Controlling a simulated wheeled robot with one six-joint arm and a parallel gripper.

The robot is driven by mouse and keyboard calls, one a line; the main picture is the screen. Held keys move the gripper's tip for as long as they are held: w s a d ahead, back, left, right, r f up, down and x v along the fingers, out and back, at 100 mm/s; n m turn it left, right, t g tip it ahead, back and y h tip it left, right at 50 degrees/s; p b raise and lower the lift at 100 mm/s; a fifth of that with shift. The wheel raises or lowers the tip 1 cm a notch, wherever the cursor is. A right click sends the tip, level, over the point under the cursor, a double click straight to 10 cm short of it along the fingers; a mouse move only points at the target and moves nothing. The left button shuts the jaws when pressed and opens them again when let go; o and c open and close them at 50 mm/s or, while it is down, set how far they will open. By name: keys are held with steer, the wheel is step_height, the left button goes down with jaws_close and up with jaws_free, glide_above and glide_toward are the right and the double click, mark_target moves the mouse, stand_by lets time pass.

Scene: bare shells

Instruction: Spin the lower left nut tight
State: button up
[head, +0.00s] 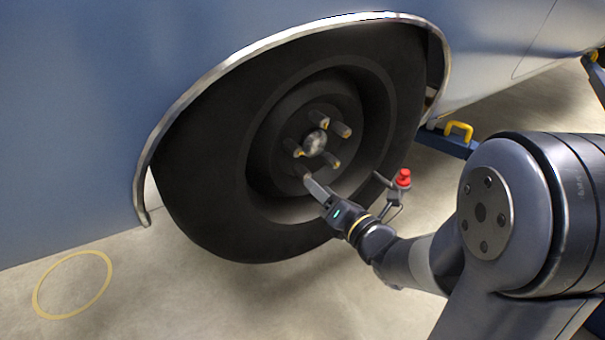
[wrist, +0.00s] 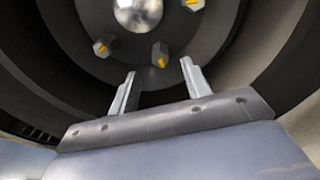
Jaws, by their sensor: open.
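The dark wheel (head: 266,207) carries several nuts around a shiny hub cap (head: 315,142). A nut with an orange mark (wrist: 160,55) shows just beyond and above the finger gap. Another marked nut (wrist: 103,48) is up and to its left. I cannot tell surely which of these two is the lower left one.
Other nuts (head: 341,130) stick out around the hub. The chrome-edged arch of the blue car body (head: 70,110) curves over the wheel. A red-topped part (head: 403,178) is right of my gripper. A blue lift arm with a yellow handle (head: 459,130) stands behind.

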mark_target(305, 175)
steer(key=x, duration=0.6)
steer(key=shift+w+a, duration=0.25)
steer(key=shift+w, duration=0.05)
steer(key=c, duration=1)
